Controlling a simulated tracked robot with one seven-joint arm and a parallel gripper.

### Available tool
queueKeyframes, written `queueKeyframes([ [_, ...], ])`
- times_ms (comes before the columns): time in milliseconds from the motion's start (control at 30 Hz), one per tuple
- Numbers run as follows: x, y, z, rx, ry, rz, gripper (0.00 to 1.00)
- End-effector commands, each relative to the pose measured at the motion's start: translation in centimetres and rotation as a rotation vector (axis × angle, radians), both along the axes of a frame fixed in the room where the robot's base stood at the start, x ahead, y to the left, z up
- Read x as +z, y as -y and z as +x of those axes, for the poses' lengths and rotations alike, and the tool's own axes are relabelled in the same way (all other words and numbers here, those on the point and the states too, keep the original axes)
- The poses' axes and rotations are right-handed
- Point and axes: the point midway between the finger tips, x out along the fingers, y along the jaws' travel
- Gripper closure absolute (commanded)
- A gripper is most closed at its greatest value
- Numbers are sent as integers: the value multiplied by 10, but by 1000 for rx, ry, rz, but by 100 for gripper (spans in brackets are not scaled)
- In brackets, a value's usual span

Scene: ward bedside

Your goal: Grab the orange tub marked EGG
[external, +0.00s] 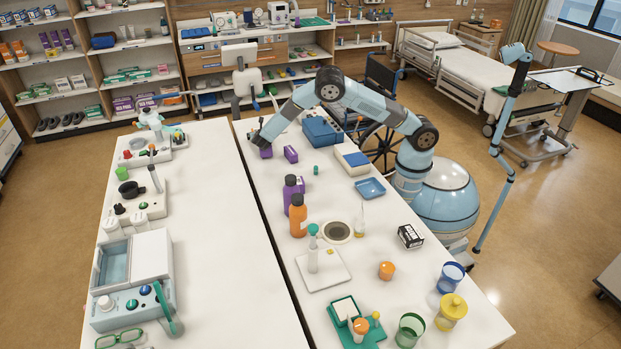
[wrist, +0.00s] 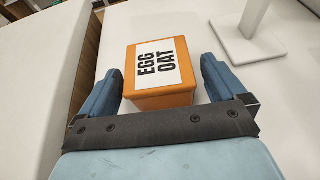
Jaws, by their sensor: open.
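In the wrist view, an orange tub (wrist: 165,99) has a white label reading EGG and OAT in black. It sits on a white surface, slightly turned. My gripper (wrist: 162,66) is open, with one blue finger on each side of the tub in the picture. A gap shows on both sides, and neither finger appears to touch it. I cannot tell how far down the fingers reach beside it. In the external view, my gripper (external: 257,139) is low over the far left part of the right-hand white table. I cannot make out the tub there.
A white stand (wrist: 248,42) is right of the tub. Purple boxes (external: 291,154) and a blue case (external: 322,131) are near my gripper. Bottles (external: 298,216) stand further forward. A dark gap (external: 262,208) separates the two tables.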

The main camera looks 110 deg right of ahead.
Motion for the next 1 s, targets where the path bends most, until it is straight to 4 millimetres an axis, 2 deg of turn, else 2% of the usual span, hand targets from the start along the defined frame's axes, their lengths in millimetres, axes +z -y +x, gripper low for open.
queueKeyframes([
  [33,-6,2,-1,1,-5,4,2],
  [300,-10,5,-2,2,-9,6,3],
  [900,-12,5,-5,-1,-14,9,61],
  [1000,-12,5,-5,-1,-14,8,65],
])
